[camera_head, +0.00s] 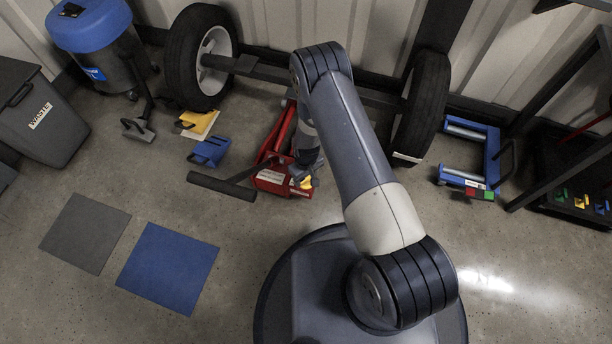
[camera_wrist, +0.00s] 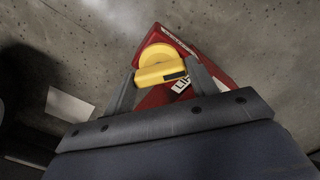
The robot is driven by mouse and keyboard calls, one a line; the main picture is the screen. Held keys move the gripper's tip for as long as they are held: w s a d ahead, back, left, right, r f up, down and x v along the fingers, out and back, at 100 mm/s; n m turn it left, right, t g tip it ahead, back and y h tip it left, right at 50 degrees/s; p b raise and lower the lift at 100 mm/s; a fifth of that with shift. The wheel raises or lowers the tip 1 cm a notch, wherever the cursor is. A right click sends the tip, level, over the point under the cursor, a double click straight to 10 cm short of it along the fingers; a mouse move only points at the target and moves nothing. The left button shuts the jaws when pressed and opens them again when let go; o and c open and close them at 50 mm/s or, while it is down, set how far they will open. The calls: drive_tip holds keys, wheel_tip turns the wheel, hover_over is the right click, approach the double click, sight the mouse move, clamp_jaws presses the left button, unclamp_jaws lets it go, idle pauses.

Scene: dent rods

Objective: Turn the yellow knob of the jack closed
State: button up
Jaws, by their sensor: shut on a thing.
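The red jack (camera_head: 271,180) lies on the concrete floor below the axle, between the two wheels. Its yellow knob (camera_head: 306,183) is at its near right end, partly hidden by my gripper (camera_head: 304,172). In the wrist view the yellow knob (camera_wrist: 160,64) has a round part and a bar with a dark mark on it. My gripper (camera_wrist: 157,84) has one finger on each side of the bar and is shut on it. The red jack body (camera_wrist: 204,66) shows behind the knob, with a white label.
A dark handle bar (camera_head: 221,186) lies left of the jack. Yellow (camera_head: 198,125) and blue (camera_head: 209,151) wheel chocks sit near the left wheel (camera_head: 199,57). A blue frame with rollers (camera_head: 470,158) stands right of the right wheel (camera_head: 421,105). Grey (camera_head: 86,233) and blue (camera_head: 168,267) mats lie front left.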

drive_tip(key=shift+m+b, duration=0.3)
drive_tip(key=m+b, duration=0.2)
drive_tip(key=m, duration=0.2)
drive_tip(key=shift+f+m, duration=0.1)
drive_tip(key=shift+m, duration=0.2)
drive_tip(key=m+b, duration=0.2)
drive_tip(key=m, duration=0.3)
drive_tip(key=shift+w, duration=0.1)
drive_tip(key=shift+m, duration=0.3)
drive_tip(key=o, duration=1)
drive_tip(key=shift+r, duration=0.2)
wheel_tip(320, 180, up, 11)
drive_tip(key=p, duration=0.3)
drive_tip(key=shift+f+p, duration=0.15)
drive_tip(key=shift+p, duration=0.15)
